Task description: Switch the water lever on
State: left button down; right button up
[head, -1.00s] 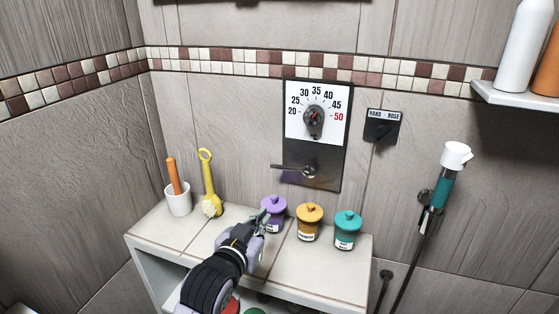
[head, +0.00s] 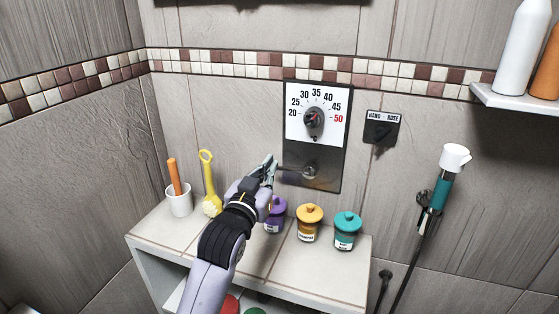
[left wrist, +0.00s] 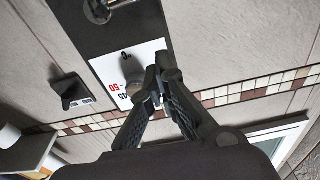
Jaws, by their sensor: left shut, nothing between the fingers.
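The water lever (head: 310,171) is a metal handle on a round pivot at the bottom of the dark wall panel (head: 334,165). Its bar points left, roughly level. My left gripper (head: 271,163) is shut and empty, with its tips just left of the lever's free end; I cannot tell whether they touch. In the left wrist view the shut fingertips (left wrist: 160,78) overlap the white dial plate, and the lever's pivot (left wrist: 98,9) shows at the top edge. My right gripper is not in view.
A temperature dial (head: 314,121) sits above the lever, and a hand/rose switch (head: 381,131) to its right. Purple, orange (head: 308,224) and teal (head: 346,232) jars stand on the tiled ledge below. A yellow brush (head: 208,185) and white cup (head: 179,201) stand left.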

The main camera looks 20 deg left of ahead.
aim_at(293, 169)
pick_arm(q)
jog(key=w+f+p, duration=0.1)
jog(key=w+f, duration=0.2)
jog(key=w, duration=0.4)
jog(key=shift+w+f, duration=0.15)
jog(key=shift+f, duration=0.05)
